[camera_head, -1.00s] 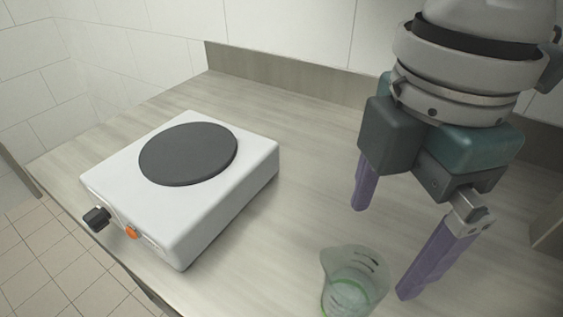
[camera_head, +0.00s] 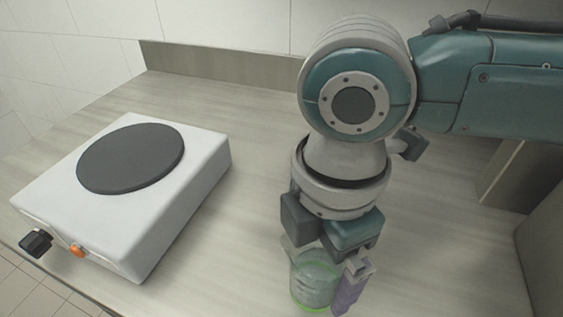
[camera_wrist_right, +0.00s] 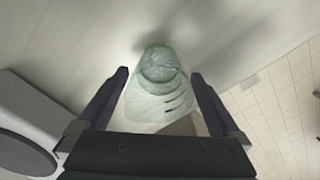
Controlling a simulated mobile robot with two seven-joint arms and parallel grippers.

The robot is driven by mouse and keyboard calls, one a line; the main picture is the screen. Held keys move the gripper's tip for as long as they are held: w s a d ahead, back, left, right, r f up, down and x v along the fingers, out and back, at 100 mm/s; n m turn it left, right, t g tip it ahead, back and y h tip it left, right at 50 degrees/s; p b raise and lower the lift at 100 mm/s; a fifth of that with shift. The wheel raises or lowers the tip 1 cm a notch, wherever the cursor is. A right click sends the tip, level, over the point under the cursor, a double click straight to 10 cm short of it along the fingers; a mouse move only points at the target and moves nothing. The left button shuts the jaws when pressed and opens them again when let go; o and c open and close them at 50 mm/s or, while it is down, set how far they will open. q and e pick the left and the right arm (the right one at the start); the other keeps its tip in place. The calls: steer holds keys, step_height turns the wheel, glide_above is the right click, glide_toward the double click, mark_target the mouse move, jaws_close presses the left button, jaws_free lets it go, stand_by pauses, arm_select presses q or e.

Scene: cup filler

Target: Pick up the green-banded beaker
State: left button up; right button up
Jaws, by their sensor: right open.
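The green-banded beaker (camera_head: 313,284) is clear and stands on the worktop at the bottom centre of the head view, its green ring low on the glass. My right gripper (camera_head: 322,290) points down over it. One purple finger shows right of the beaker; the other is hidden in that view. In the right wrist view, the beaker (camera_wrist_right: 156,98) lies between the two spread fingers of the open gripper (camera_wrist_right: 160,75), with a gap on each side near the tips. Contact is not visible. My left gripper is not in view.
A white hot plate (camera_head: 185,205) with a dark round disc and a black knob stands at the left. Bare worktop (camera_head: 235,250) lies between it and the beaker. A grey block-like object (camera_head: 530,175) is at the right edge. A low backboard runs along the wall.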

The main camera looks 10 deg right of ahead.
steer(key=shift+r, duration=0.1)
steer(key=c, duration=1.3)
